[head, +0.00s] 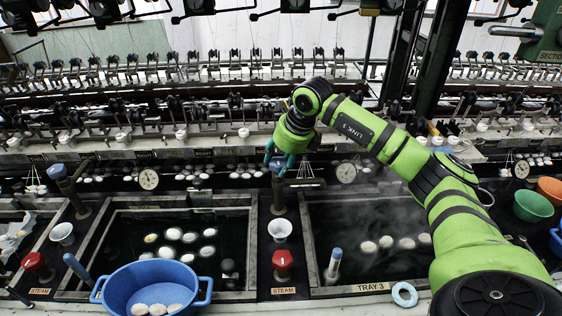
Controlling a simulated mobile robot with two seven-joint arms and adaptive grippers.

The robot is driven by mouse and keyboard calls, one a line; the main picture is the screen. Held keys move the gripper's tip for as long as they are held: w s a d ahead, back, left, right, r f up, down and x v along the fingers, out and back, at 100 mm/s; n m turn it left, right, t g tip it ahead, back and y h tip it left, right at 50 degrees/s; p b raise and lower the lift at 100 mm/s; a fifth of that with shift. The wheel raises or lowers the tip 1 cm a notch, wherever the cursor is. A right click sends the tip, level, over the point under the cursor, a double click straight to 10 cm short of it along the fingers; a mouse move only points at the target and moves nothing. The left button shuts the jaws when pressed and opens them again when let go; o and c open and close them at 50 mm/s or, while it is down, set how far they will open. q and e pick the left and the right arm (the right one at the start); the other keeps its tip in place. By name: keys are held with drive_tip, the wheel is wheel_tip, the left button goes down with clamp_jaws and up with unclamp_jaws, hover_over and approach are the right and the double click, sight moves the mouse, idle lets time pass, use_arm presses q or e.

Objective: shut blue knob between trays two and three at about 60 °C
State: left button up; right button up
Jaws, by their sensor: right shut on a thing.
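A blue knob (277,165) tops a dark upright pipe (279,192) between the middle tray (180,200) and the tray labelled TRAY 3 (372,287). My right gripper (281,157) comes down over this knob from above and is shut on it; the fingers partly hide it. A round white dial (346,172) stands right of the knob at the back of tray 3, and another dial (149,179) stands behind the middle tray. Their needles are too small to read. Steam drifts over tray 3. My left gripper is out of view.
Red steam knobs (282,260) and small white cups (280,229) stand on the dividers. Another blue-topped pipe (57,172) is at left. A blue basin (150,285) with cocoons sits in front. Green (532,205) and orange bowls are at right. Reeling machinery fills the back.

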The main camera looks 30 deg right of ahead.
drive_tip(key=shift+w+d+r+m, duration=0.1)
drive_tip(key=shift+w+r+m, duration=0.15)
drive_tip(key=shift+r+m, duration=0.2)
drive_tip(key=o, duration=1.1)
drive_tip(key=shift+c, duration=0.2)
drive_tip(key=shift+f, duration=0.2)
drive_tip(key=shift+f, duration=0.1)
drive_tip(key=v, duration=1.2)
drive_tip(key=shift+s+a, duration=0.1)
drive_tip(key=shift+a, duration=0.1)
